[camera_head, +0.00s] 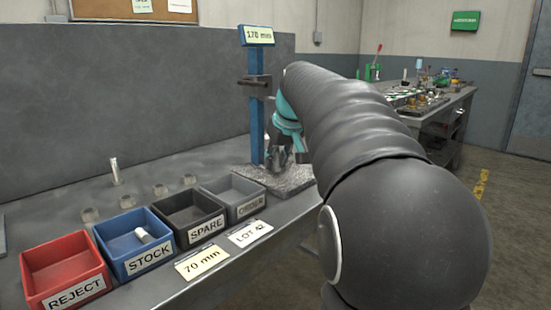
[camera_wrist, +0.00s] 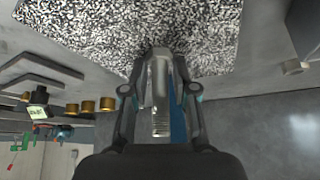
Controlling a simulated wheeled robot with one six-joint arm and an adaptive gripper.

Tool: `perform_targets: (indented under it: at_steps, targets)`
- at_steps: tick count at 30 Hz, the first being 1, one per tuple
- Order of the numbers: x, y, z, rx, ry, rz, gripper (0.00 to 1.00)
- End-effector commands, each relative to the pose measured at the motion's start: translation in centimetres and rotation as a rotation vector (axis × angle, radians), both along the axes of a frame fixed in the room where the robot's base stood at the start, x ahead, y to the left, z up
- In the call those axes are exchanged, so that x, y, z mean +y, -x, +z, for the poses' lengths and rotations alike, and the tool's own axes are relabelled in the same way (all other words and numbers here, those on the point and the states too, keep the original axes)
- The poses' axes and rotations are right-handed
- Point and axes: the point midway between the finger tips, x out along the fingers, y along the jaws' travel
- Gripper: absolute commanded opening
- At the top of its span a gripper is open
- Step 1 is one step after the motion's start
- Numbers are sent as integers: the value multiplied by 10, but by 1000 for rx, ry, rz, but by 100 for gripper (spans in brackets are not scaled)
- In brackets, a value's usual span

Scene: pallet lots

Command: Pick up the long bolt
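My gripper (camera_head: 283,157) is low over the speckled stone plate (camera_head: 298,181), in front of the blue post; the arm partly hides it. In the wrist view a silver bolt (camera_wrist: 160,95) lies between the two fingers, its threaded end towards the camera, and the fingers look closed on it. Another bolt (camera_head: 115,172) stands upright on the bench at the left, behind the bins. A short pale bolt or pin (camera_head: 143,235) lies in the blue STOCK bin (camera_head: 108,232). I cannot tell which bolt is the long one by comparing across views.
A red REJECT bin (camera_head: 29,262), black SPARE bin (camera_head: 206,228) and grey ORDER bin (camera_head: 251,207) stand beside STOCK. Several round holders (camera_head: 161,190) sit behind them. The blue post (camera_head: 257,125) carries a 170 mm sign. A cluttered bench (camera_head: 440,110) stands behind.

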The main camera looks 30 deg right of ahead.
Motion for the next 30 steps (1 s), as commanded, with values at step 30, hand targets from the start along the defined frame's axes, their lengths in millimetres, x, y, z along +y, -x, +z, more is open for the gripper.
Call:
perform_targets:
  at_steps: [30]
  targets:
    - [4, 90, 6, -2, 1, -2, 0]
